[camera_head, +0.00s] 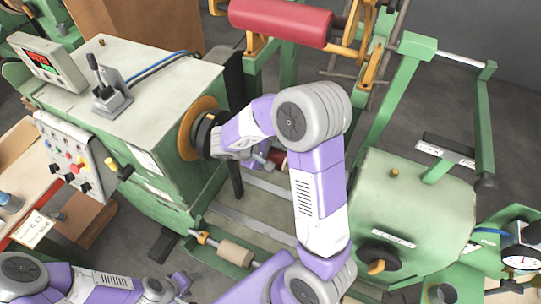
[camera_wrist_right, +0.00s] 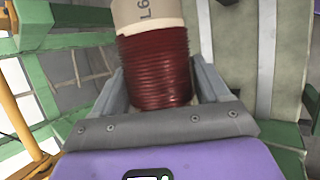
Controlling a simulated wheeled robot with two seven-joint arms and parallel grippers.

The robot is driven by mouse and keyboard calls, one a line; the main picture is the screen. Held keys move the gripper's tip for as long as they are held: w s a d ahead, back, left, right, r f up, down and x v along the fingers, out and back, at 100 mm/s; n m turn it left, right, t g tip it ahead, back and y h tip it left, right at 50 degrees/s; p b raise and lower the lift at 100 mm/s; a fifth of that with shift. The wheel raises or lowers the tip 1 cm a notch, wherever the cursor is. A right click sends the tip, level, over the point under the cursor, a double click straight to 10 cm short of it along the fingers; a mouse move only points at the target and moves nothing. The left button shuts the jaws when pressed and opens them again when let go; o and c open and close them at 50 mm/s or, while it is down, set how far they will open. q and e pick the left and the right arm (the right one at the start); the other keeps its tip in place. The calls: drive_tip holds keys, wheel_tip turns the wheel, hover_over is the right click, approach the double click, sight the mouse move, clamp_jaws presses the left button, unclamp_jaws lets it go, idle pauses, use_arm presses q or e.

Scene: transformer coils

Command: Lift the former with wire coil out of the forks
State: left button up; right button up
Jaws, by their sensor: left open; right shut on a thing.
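The former with wire coil (camera_wrist_right: 155,62) fills the middle of the right wrist view. It has dark red windings and a beige end with lettering at the top. My right gripper (camera_wrist_right: 160,95) is shut on the wound part, one finger on each side. In the head view only a small red piece of the coil (camera_head: 278,158) shows beside my right gripper (camera_head: 262,160); the arm hides most of it. I cannot make out forks around the former in either view. My left gripper (camera_head: 184,287) is open and empty at the lower left.
A green machine cabinet (camera_head: 150,95) with an orange-rimmed disc (camera_head: 195,128) stands left of my right gripper. A green housing (camera_head: 415,205) stands to the right. A large red roll (camera_head: 281,22) rests at the back near yellow brackets. A beige roller (camera_head: 236,252) lies low in front.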

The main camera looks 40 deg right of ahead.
drive_tip(key=c, duration=0.6)
drive_tip(key=shift+r, duration=0.1)
